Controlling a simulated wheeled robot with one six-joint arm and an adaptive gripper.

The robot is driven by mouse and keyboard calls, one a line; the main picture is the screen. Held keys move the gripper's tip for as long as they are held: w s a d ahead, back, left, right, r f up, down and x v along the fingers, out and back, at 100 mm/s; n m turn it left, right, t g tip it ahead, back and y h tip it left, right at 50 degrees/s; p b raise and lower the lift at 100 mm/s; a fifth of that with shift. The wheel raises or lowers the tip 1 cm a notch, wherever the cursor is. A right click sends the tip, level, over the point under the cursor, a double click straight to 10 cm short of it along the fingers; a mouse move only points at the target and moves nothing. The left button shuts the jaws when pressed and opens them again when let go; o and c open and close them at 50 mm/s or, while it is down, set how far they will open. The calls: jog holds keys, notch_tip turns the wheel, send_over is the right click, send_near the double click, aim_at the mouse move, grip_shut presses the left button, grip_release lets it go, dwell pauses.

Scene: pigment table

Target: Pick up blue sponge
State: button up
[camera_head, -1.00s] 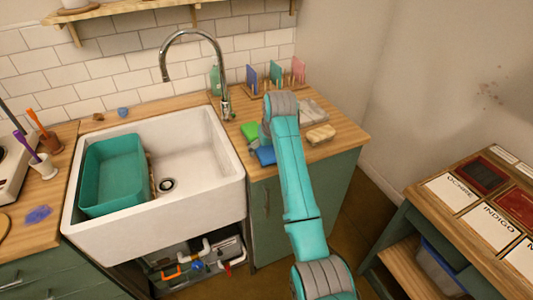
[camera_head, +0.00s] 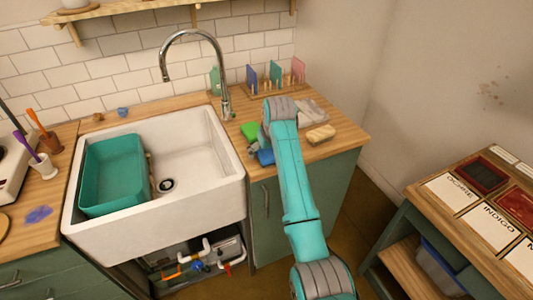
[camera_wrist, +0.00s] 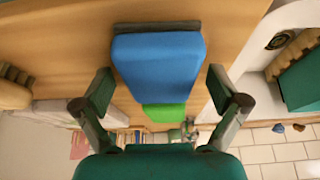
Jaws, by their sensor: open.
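The blue sponge (camera_head: 265,157) lies on the wooden counter right of the sink, partly hidden by my arm in the head view. In the wrist view the blue sponge (camera_wrist: 158,62) is large and central, with a dark strip along its upper edge. My gripper (camera_wrist: 160,88) is open, with one finger to each side of the sponge and visible gaps between. No contact shows. In the head view my gripper is mostly hidden behind my wrist, close to the sponge.
A green sponge (camera_head: 250,131) lies just behind the blue one, and it shows in the wrist view (camera_wrist: 164,112). A tan sponge or brush (camera_head: 320,134) lies to the right. A rack with colored boards (camera_head: 275,80) stands behind. The white sink (camera_head: 205,195) is at left.

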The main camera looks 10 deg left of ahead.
jog(key=c, duration=0.8)
jog(key=shift+c, duration=0.2)
jog(key=shift+r, duration=0.1)
